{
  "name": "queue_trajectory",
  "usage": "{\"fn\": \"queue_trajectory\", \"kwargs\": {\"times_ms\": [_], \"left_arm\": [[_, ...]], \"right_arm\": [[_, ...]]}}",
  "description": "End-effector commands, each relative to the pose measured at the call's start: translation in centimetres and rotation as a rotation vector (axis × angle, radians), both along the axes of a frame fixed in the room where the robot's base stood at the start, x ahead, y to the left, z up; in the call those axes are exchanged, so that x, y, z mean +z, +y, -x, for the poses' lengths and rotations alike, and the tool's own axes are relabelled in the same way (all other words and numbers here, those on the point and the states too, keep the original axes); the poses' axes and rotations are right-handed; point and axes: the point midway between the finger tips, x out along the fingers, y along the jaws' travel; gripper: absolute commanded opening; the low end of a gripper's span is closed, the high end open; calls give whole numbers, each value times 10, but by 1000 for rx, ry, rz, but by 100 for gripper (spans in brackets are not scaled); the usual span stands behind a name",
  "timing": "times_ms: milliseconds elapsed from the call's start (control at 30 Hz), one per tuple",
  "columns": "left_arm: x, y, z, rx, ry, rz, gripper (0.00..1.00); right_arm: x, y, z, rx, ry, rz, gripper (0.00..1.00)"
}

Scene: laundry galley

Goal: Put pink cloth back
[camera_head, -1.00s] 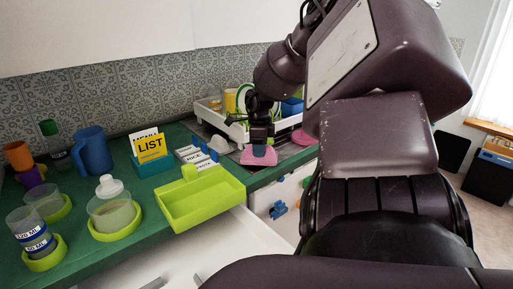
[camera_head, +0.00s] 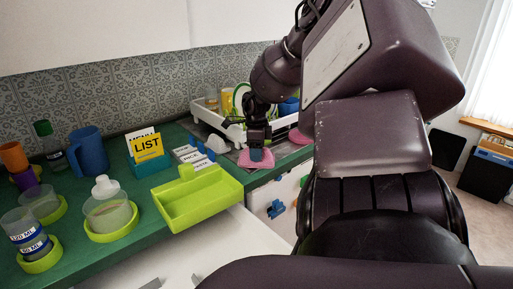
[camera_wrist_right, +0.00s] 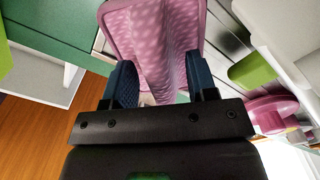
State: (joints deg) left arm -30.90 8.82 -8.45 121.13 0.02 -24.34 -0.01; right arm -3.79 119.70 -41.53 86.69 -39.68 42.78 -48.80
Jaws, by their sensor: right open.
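The pink cloth (camera_head: 245,161) lies at the edge of the green counter, beside the sink and dish rack. In the right wrist view the cloth (camera_wrist_right: 155,25) is pale-patterned, with a raised fold running between the fingers. My right gripper (camera_head: 258,154) points down over the cloth. In the wrist view its two blue fingers (camera_wrist_right: 161,85) are open, one on each side of the fold. I cannot tell whether they touch it. The gripper hides part of the cloth in the head view. My left gripper is out of view.
A white dish rack (camera_head: 210,117) stands behind the gripper. A second pink item (camera_head: 299,136) lies to its right. A lime tray (camera_head: 205,208), label cards (camera_head: 188,155), a list holder (camera_head: 150,165) and a blue jug (camera_head: 90,150) stand left on the counter. An open white drawer is below.

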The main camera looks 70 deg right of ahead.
Motion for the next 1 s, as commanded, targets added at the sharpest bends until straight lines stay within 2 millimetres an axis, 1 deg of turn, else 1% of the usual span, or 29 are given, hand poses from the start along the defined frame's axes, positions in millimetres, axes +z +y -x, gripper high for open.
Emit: {"fn": "queue_trajectory", "kwargs": {"times_ms": [167, 333, 500, 600, 800, 1000], "left_arm": [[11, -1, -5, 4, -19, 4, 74], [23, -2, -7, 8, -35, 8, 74], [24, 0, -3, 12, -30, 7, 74], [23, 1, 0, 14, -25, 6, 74], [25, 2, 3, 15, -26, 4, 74], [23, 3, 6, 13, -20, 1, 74]], "right_arm": [[26, 0, -1, 1, -7, 2, 52], [60, -1, 0, 0, -9, 3, 52], [90, 0, 0, -1, -7, 2, 52], [103, 0, 0, -1, -4, 1, 52], [118, 0, 0, 0, -2, 1, 52], [120, 0, 0, 0, 0, 0, 52]]}}
